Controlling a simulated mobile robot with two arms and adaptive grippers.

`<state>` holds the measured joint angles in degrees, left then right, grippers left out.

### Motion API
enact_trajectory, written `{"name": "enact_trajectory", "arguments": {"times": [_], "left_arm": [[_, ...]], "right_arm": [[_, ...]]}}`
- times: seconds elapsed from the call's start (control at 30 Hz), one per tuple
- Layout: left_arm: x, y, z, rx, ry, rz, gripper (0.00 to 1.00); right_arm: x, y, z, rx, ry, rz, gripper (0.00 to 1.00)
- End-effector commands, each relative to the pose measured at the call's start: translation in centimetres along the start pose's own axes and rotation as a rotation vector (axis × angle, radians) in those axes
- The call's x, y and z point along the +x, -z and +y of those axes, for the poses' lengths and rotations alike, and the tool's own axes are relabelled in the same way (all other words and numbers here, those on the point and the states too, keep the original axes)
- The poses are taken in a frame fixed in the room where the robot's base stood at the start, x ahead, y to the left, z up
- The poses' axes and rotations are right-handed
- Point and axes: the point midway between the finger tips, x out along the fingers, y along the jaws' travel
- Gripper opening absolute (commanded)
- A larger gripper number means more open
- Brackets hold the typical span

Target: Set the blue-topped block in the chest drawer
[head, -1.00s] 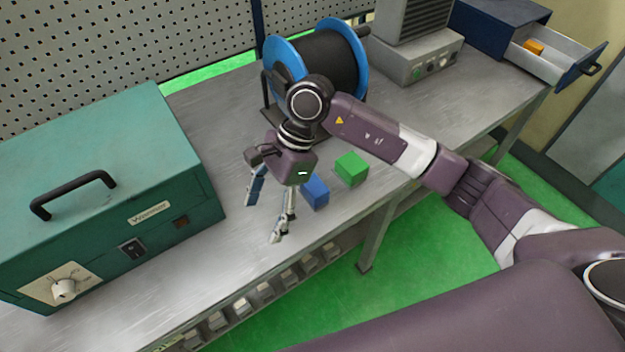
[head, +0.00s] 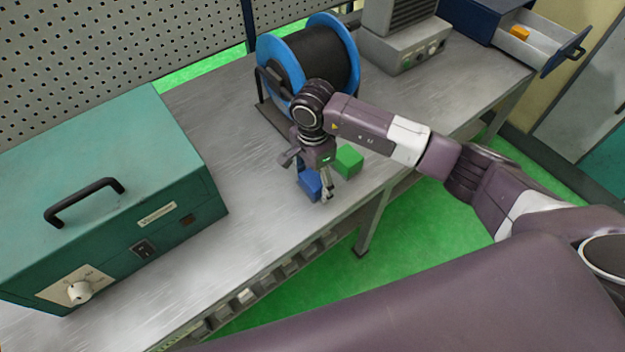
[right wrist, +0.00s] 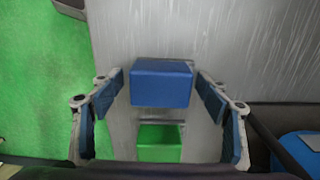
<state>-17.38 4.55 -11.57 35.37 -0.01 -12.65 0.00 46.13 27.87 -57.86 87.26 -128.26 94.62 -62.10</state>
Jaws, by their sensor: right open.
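The blue-topped block (head: 310,184) sits on the metal bench near its front edge. My right gripper (head: 313,190) is over it, pointing down, with its fingers apart. In the right wrist view the blue block (right wrist: 161,82) lies between the two open fingers (right wrist: 160,100), with a gap on each side. The chest drawer (head: 535,45) stands pulled out of the dark blue chest (head: 470,15) at the far right end of the bench. An orange block (head: 520,33) lies in the drawer. My left gripper is not in view.
A green block (head: 348,160) sits just right of the blue one; it also shows in the wrist view (right wrist: 159,143). A blue-flanged cable spool (head: 325,60) stands behind my gripper. A grey machine (head: 405,45) stands before the chest. A teal box (head: 110,200) fills the left.

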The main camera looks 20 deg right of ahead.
Motion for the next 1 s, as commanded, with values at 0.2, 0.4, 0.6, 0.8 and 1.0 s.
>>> {"name": "enact_trajectory", "arguments": {"times": [0.2, 0.4, 0.6, 0.8, 1.0], "left_arm": [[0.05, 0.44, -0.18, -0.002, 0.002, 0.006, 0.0], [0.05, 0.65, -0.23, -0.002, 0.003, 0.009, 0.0], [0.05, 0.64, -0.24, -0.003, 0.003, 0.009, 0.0], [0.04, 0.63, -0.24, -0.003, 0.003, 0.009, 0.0], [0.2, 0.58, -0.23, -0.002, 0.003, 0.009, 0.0]], "right_arm": [[0.08, 0.01, -0.03, 0.0, 0.001, 0.0, 0.67], [0.05, 0.01, -0.03, 0.001, 0.001, 0.0, 0.45], [0.03, 0.02, -0.04, 0.001, 0.001, 0.0, 0.23], [-0.04, 0.02, -0.08, 0.001, 0.002, -0.001, 0.11], [-0.39, 0.03, -0.16, 0.001, 0.004, 0.0, 0.11]]}}
